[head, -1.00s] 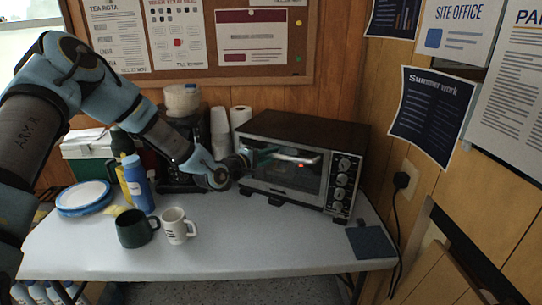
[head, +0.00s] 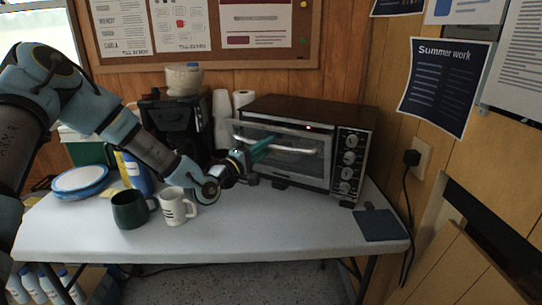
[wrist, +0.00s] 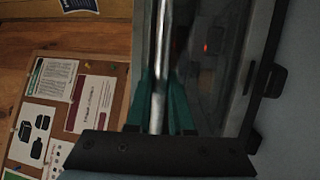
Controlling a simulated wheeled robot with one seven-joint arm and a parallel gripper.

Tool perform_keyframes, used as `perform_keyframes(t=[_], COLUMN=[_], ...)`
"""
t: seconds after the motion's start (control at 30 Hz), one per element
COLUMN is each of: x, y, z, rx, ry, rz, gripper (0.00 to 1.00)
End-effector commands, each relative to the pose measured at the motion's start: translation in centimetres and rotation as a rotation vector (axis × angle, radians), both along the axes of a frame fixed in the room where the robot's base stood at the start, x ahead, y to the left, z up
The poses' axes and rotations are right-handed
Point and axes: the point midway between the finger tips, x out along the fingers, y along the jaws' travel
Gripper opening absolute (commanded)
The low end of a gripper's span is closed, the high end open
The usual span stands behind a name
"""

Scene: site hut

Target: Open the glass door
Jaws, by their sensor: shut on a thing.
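The toaster oven (head: 345,115) stands at the back right of the table. Its glass door (head: 300,168) appears tilted a little outward at the top, so it is partly open. The metal door handle (head: 290,149) runs across the door's upper part. My gripper (head: 262,148) has its green fingers at the handle, left of its middle. In the wrist view, the handle (wrist: 162,60) passes between the fingers (wrist: 160,105), which are shut on it.
A dark green mug (head: 130,210) and a white mug (head: 176,207) stand near my forearm, in front of the oven's left side. Plates (head: 80,181), a blue bottle and a coffee maker (head: 170,125) are further left. A dark flat pad (head: 380,225) lies at right; the front tabletop is clear.

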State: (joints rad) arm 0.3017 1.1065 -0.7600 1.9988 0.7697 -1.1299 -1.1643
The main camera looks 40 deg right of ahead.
Motion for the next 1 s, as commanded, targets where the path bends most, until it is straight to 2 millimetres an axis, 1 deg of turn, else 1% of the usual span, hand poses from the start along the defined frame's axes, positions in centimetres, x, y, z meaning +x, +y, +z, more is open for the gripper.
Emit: perform_keyframes(t=[0.03,0.3,0.37,0.6,0.8,1.0], x=[-0.2,-1.3,-1.5,-2.3,-2.6,-2.8], y=[0.6,3.3,3.9,5.8,6.6,7.0], z=[-1.8,-3.8,-4.1,-6.4,-7.9,-8.7], rx=[-0.033,-0.224,-0.218,-0.215,-0.213,-0.212], ry=[-0.011,-0.086,-0.087,-0.084,-0.083,-0.084], rz=[0.001,0.002,0.0,-0.001,-0.001,-0.001], gripper=[0.0,0.0,0.0,0.0,0.0,0.0])
